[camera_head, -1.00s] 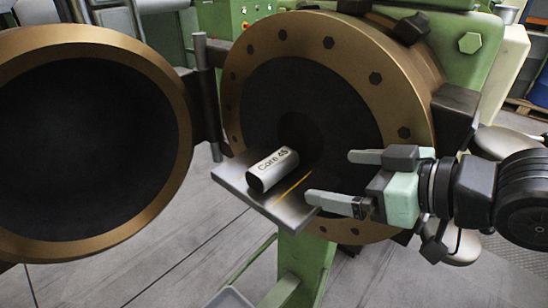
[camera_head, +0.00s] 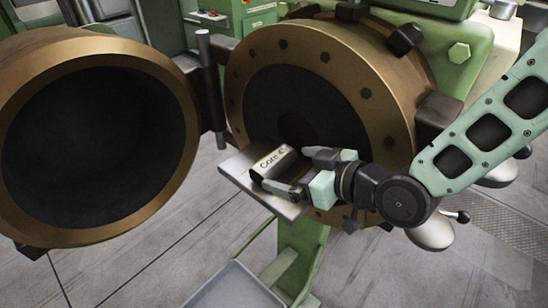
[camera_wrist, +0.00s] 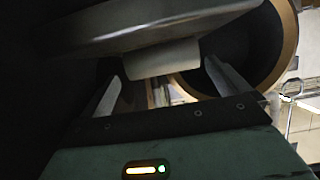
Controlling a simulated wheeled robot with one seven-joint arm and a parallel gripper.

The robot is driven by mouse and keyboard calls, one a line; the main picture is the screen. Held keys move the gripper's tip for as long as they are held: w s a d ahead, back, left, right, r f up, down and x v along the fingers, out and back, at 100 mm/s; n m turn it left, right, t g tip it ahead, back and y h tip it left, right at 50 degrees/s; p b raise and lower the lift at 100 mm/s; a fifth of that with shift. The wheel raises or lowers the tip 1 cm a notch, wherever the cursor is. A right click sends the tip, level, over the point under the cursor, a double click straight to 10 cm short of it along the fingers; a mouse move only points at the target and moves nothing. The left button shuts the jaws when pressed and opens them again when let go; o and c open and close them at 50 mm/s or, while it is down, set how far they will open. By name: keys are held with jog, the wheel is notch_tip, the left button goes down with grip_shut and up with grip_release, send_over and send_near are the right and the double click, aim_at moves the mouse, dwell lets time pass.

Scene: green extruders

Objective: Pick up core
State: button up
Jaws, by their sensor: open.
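The core (camera_head: 273,162), a short pale cylinder with "Core" lettered on its side, lies on a metal shelf (camera_head: 240,179) in front of the extruder's round opening. My gripper (camera_head: 287,172) reaches in from the right at the core's right end. Its fingers are open, one on the far side and one on the near side of that end. The near finger hides part of the core. The wrist view shows the core (camera_wrist: 162,58) between and beyond the two spread fingers (camera_wrist: 172,88), with the shelf (camera_wrist: 150,28) above it in the picture. I cannot tell whether either finger touches it.
The extruder's bronze bolted ring (camera_head: 370,65) stands close behind the shelf and my gripper. The open round door (camera_head: 30,235) is at the left, on a hinge post (camera_head: 205,80). A grey tray (camera_head: 235,288) is below. Floor is free at lower left.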

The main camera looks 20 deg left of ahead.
aim_at(281, 164)
jog(key=shift+r+p+x, duration=0.15)
jog(key=shift+p+x, duration=0.7)
jog(key=shift+x, duration=0.25)
jog(key=shift+r+p+x, duration=0.1)
jog(key=shift+p+x, duration=0.7)
jog(key=shift+x, duration=1.1)
jog(key=shift+s+f, duration=0.1)
jog(key=shift+s, duration=0.05)
jog(key=c, duration=1)
